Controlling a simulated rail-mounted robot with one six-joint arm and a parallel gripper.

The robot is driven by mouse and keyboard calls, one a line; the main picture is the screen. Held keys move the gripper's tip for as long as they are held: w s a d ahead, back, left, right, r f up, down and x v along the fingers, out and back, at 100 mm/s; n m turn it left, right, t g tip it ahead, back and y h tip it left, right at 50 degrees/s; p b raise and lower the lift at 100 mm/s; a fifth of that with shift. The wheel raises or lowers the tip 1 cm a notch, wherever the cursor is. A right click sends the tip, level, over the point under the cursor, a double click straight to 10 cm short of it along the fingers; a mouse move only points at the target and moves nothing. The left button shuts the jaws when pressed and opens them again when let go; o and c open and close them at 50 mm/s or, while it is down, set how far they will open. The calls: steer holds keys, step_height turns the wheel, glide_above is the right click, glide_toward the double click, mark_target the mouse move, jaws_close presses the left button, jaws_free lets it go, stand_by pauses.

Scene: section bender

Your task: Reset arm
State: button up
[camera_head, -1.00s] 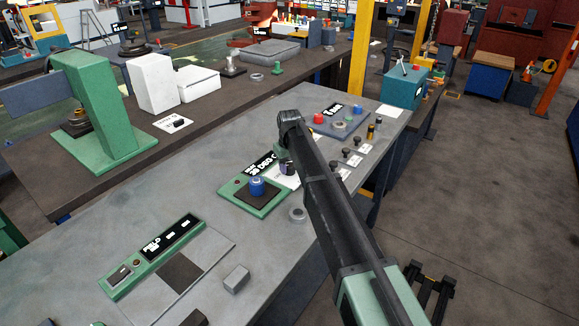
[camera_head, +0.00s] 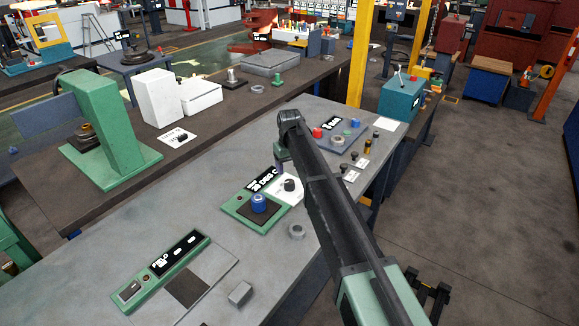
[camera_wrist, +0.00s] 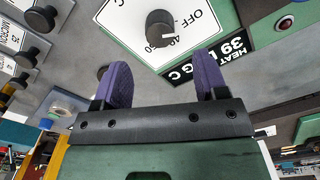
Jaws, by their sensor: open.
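My arm reaches across the grey bench (camera_head: 130,245) in the head view, with its wrist above the green heater panel (camera_head: 258,203). In the wrist view my gripper (camera_wrist: 160,80) shows two purple fingers set wide apart with nothing between them. Beyond the fingertips is a black dial knob (camera_wrist: 160,29) on a white plate marked OFF and 40. The knob also shows in the head view (camera_head: 290,185), apart from the fingers. A display (camera_wrist: 254,58) reading HEAT and 39 DEG C is beside the plate.
A blue cylinder (camera_head: 259,203) stands on the heater panel's dark pad. A panel with a red button (camera_head: 317,132) and several black knobs (camera_head: 350,160) lie farther along the bench.

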mark_target(290, 181)
step_height(290, 181, up, 3)
steer(key=shift+r+p, duration=0.1)
steer(key=shift+p, duration=0.6)
steer(key=s+d+m, duration=0.2)
steer(key=s+d, duration=0.5)
steer(key=s, duration=0.4)
steer(key=s+d+m, duration=0.2)
steer(key=s+d, duration=0.6)
steer(key=s, duration=0.4)
steer(key=s+d+m, duration=0.2)
steer(key=s+d, duration=0.6)
steer(key=s, duration=0.4)
steer(key=shift+d, duration=0.2)
